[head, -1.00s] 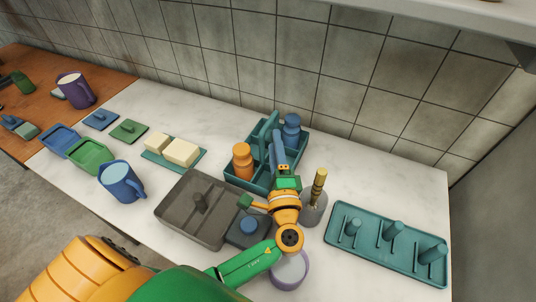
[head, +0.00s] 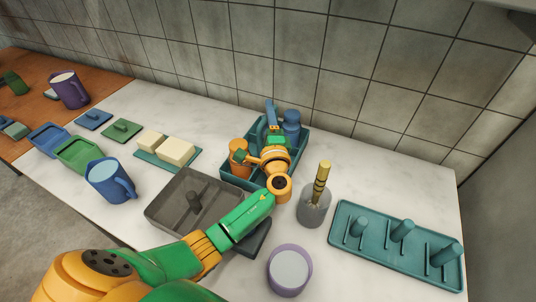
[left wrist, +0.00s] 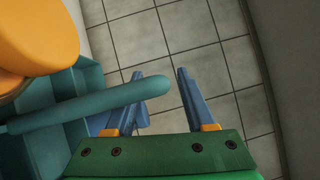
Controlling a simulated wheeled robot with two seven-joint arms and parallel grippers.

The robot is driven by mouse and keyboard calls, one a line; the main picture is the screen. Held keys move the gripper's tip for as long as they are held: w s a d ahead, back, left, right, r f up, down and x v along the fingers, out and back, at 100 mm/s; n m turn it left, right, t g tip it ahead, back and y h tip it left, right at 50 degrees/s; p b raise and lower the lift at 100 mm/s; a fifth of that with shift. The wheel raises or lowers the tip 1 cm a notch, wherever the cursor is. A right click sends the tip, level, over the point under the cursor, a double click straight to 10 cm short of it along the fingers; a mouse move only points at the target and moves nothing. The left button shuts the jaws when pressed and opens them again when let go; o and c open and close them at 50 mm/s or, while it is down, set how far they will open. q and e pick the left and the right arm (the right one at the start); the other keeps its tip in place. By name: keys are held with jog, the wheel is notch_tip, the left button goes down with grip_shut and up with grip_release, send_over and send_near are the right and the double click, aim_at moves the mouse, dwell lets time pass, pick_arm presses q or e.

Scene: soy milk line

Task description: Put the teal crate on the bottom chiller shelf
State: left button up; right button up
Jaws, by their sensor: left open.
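The teal crate (head: 242,184) stands on the white counter near the tiled wall. It holds an orange bottle (head: 238,148) and a blue bottle (head: 291,121). My left gripper (head: 270,112) is over the crate, open, and hides most of its handle. In the left wrist view the crate's teal handle bar (left wrist: 85,105) crosses in front of one finger, and its end lies in the gap between the open fingers (left wrist: 160,95). I cannot tell whether they touch. The orange bottle (left wrist: 40,35) fills the upper left corner there. The chiller shelf cannot be made out.
Close around the crate are a grey tray (head: 165,217), a grey pot (head: 313,207) with a brush, and a teal peg rack (head: 375,262). A lavender mug (head: 289,271) is near the front. Butter blocks (head: 175,151) and a blue mug (head: 108,181) stand left.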

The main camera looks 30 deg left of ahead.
pick_arm(q)
jog(key=shift+s+r, duration=0.1)
grip_shut()
jog(key=shift+r, duration=0.1)
dwell(1.1)
